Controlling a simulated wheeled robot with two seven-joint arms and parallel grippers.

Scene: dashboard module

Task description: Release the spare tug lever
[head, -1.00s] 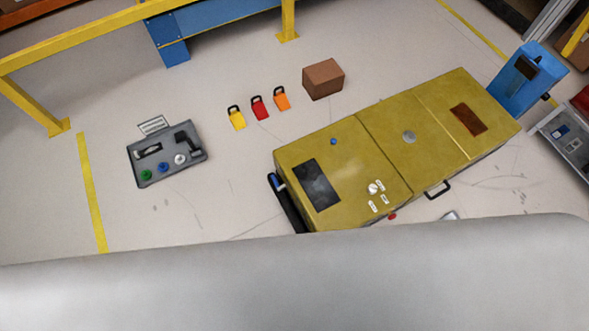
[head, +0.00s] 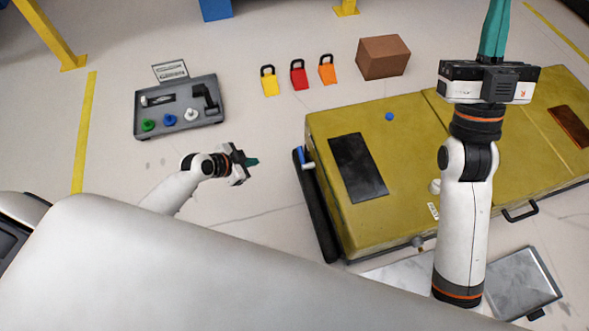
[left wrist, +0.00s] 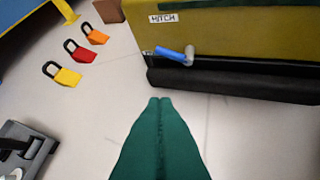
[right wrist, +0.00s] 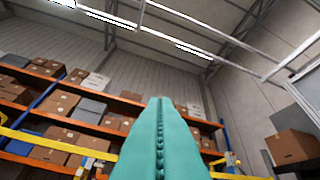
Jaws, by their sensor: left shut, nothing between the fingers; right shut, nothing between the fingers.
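A blue-tipped lever (head: 304,158) sits at the left end of the yellow tug (head: 349,229). In the left wrist view the blue lever (left wrist: 176,54) lies just below a HITCH label (left wrist: 163,17), above a black bumper. A grey dashboard module (head: 208,122) on the floor at left carries a black lever (head: 206,97) and green, blue and white knobs. Which lever is the spare one I cannot tell. My left gripper (head: 252,162) is shut and empty between module and tug, apart from both. My right gripper (head: 495,25) is shut and empty, pointing up above the tug.
Yellow (head: 269,83), red (head: 299,76) and orange (head: 327,70) padlock-shaped tags and a brown box (head: 383,57) lie behind. A grey tray (head: 521,282) lies at lower right.

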